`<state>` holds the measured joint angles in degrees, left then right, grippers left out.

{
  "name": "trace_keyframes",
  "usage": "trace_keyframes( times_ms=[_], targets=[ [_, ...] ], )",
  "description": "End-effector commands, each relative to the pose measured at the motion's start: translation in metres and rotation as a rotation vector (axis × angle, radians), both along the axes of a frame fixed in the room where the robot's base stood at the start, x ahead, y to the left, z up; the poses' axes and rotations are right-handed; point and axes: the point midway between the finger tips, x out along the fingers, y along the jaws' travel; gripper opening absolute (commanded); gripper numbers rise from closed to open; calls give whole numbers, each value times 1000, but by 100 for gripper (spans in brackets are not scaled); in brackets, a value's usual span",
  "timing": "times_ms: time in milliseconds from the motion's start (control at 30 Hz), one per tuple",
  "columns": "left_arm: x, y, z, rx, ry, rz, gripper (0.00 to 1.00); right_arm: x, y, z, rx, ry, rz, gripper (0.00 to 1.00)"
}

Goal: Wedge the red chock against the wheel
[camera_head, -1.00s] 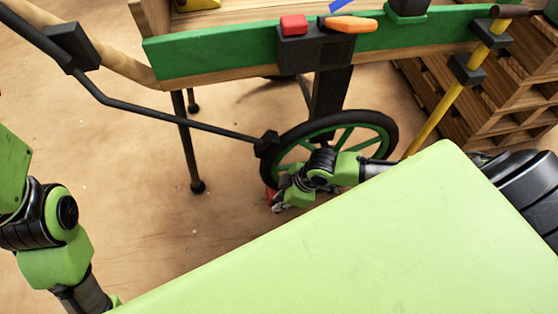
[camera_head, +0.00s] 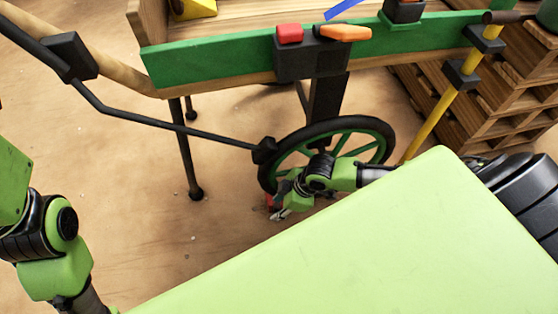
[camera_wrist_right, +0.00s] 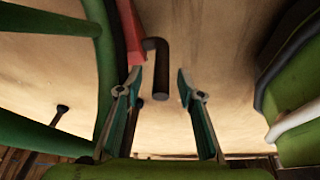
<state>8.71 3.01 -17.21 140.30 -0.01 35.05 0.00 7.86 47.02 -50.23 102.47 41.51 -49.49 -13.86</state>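The wheel (camera_head: 385,140) has a black tyre and green spokes and stands under the cart. The red chock (camera_head: 268,199) is mostly hidden behind my right gripper, low at the wheel's left side. In the right wrist view the chock (camera_wrist_right: 130,32) shows beside the green wheel (camera_wrist_right: 103,55), with a dark bent handle (camera_wrist_right: 161,70). Whether chock and tyre touch cannot be told. My right gripper (camera_head: 279,213) is at the chock. In the wrist view its fingers (camera_wrist_right: 159,78) are apart, with the handle between them and gaps visible. My left gripper is out of view.
The cart's green side board (camera_head: 210,61) carries a red block (camera_head: 289,34) and an orange piece (camera_head: 343,33). A dark support leg (camera_head: 187,150) stands left of the wheel. A yellow pole (camera_head: 430,123) and wooden crates (camera_head: 500,115) are at right. Floor at left is clear.

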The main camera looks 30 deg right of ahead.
Motion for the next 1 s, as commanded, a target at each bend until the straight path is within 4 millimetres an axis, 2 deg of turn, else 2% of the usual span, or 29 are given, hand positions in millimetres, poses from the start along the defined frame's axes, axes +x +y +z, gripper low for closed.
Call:
trace_keyframes(
  times_ms=[233,367,467,800,1000],
  targets=[
    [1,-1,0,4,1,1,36,-2,-1,-2,-2,6,-1,34],
    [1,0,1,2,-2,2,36,-3,-3,6,-2,4,1,34],
    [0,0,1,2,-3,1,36,-7,-8,20,-3,3,2,34],
    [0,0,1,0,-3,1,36,-22,-31,85,-3,0,1,34],
    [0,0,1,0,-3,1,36,-27,-37,106,-2,1,0,34]
  ],
)
